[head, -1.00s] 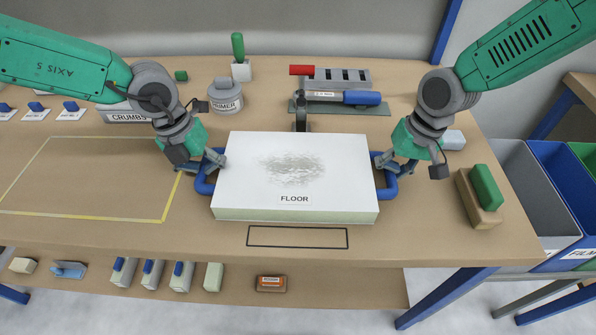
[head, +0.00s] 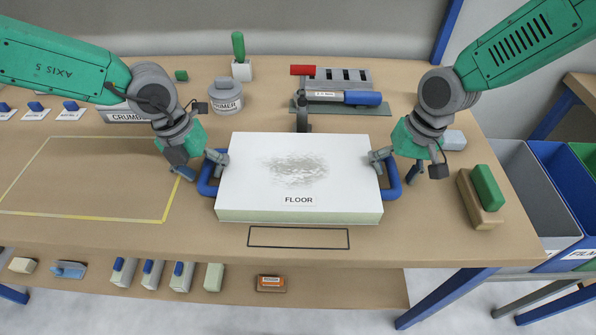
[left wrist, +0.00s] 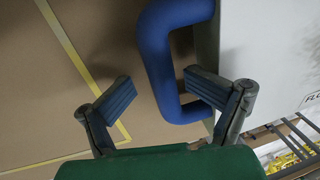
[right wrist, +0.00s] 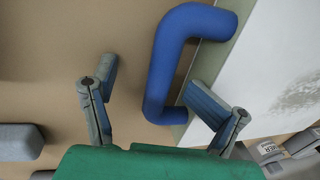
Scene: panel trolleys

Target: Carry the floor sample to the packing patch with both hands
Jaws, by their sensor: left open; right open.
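The floor sample (head: 300,160) is a white panel marked FLOOR with a grey speckled patch, lying on the bench. It has a blue handle on its left (head: 205,182) and its right (head: 393,187). My left gripper (head: 198,164) is open at the left handle; the left wrist view shows the handle's bar (left wrist: 156,60) between its spread fingers. My right gripper (head: 399,164) is open at the right handle; its bar (right wrist: 160,75) lies between the fingers in the right wrist view. A yellow-outlined patch (head: 95,214) is bare, left of the panel.
A black-outlined rectangle (head: 298,247) lies in front of the panel. A primer pot (head: 227,98), a green-handled tool (head: 240,60) and a red-and-blue-handled tool (head: 340,97) stand behind. A green-topped block (head: 484,195) is at right. Bins (head: 550,200) stand beyond the bench's right edge.

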